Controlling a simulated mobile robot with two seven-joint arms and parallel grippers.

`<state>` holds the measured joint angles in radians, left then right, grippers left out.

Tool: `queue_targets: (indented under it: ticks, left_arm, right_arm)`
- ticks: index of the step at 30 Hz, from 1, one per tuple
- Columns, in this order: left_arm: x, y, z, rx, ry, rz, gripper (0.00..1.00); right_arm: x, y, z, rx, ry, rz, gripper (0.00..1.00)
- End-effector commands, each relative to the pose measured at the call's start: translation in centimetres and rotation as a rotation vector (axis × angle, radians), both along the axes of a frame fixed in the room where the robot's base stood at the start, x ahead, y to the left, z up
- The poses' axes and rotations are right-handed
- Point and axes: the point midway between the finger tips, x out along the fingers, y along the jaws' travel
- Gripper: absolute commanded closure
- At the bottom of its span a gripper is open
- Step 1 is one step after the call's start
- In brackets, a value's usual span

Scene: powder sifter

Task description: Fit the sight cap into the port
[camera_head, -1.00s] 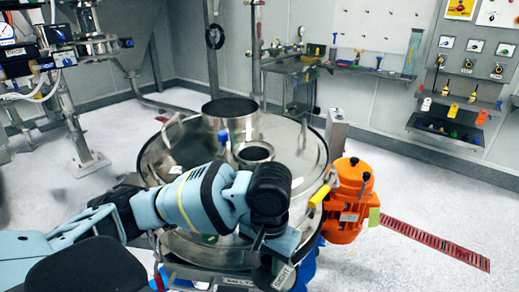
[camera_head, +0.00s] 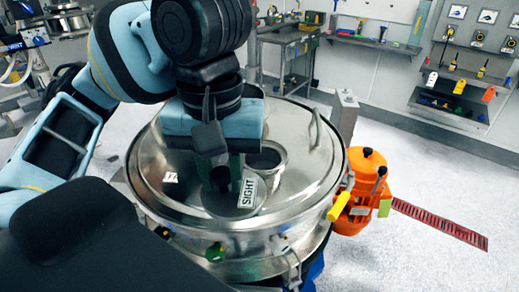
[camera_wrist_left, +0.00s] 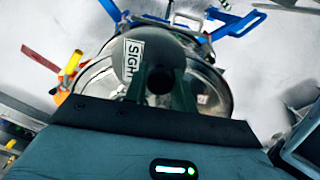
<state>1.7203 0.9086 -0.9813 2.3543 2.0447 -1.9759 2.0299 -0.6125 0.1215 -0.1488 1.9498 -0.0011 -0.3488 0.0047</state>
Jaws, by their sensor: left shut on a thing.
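The sight cap is a grey metal disc with a black knob and a white SIGHT label (camera_head: 247,192). My left gripper (camera_head: 228,180) is shut on its knob and holds it over the front of the sifter lid (camera_head: 305,190). The cap (camera_wrist_left: 145,45) also shows in the left wrist view, with the knob between the fingers. The port (camera_head: 266,158) is a dark round opening in a raised collar, just behind and right of the cap, partly hidden by my gripper. I cannot tell the cap's height above the lid. My right gripper is not in view.
An orange motor (camera_head: 362,190) with a yellow handle (camera_head: 339,207) stands at the sifter's right side. A grey post (camera_head: 345,115) stands behind it. A red floor grate (camera_head: 440,223) lies further right. Open floor lies to the right.

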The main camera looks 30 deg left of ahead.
Motion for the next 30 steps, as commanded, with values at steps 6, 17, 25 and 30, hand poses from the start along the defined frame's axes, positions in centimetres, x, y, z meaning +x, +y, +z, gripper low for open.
queue_targets:
  ticks: [6,17,25,30]
  left_arm:
    - [0.4,0.1,0.0,-0.001,0.003,0.004,1.00]
    - [7.6,2.3,-0.7,-0.003,0.004,0.007,1.00]
    - [13.2,3.9,-1.3,0.000,0.003,0.005,1.00]
    - [15.0,4.5,-1.4,-0.001,0.000,0.001,1.00]
  right_arm:
    - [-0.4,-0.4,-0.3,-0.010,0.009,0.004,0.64]
    - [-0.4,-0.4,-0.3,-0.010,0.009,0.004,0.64]
    - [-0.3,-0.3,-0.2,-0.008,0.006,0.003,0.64]
    - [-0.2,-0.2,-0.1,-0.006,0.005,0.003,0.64]
